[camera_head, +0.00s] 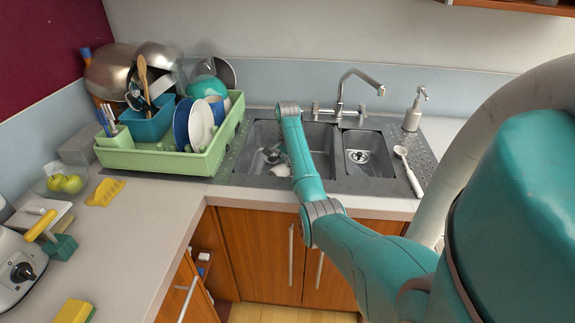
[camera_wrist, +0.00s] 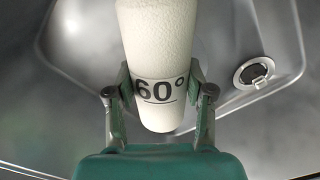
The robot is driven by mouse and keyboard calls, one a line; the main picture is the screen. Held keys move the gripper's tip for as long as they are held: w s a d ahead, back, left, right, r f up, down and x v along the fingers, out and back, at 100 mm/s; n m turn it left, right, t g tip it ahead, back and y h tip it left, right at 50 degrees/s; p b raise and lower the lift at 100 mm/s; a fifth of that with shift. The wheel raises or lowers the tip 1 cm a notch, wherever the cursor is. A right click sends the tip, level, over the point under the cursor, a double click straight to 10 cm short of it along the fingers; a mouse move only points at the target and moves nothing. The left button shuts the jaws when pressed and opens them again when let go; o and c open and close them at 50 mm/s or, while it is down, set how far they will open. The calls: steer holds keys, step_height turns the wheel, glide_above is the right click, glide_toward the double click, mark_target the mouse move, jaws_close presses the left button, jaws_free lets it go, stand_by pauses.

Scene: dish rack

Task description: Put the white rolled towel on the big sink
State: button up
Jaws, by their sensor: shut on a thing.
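The white rolled towel (camera_wrist: 157,55), a pale textured roll with "60°" printed in dark on it, is between the two fingers of my gripper (camera_wrist: 160,88) in the wrist view. My gripper is shut on it, with one finger on each side. The towel's upper end runs out of the frame. The big sink (camera_head: 257,134) is the left metal basin in the head view. Its bottom and a round drain (camera_wrist: 254,73) show behind the towel in the wrist view. In the head view my arm hides most of the gripper; a small white patch shows low in this basin.
A green dish rack (camera_head: 150,160) with plates, bowls and pots stands left of the sink. The smaller basin (camera_head: 369,154), faucet (camera_head: 341,100), soap dispenser (camera_head: 412,113) and a white brush (camera_head: 408,170) are to the right. The counter in front of the rack is partly clear.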

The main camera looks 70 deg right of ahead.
steer(key=shift+f, duration=2.15)
steer(key=shift+f, duration=0.2)
steer(key=shift+f, duration=0.55)
steer(key=shift+f, duration=0.25)
steer(key=o, duration=1.3)
steer(key=shift+o, duration=0.2)
steer(key=shift+r, duration=0.1)
step_height(320, 180, up, 12)
steer(key=shift+f, duration=0.1)
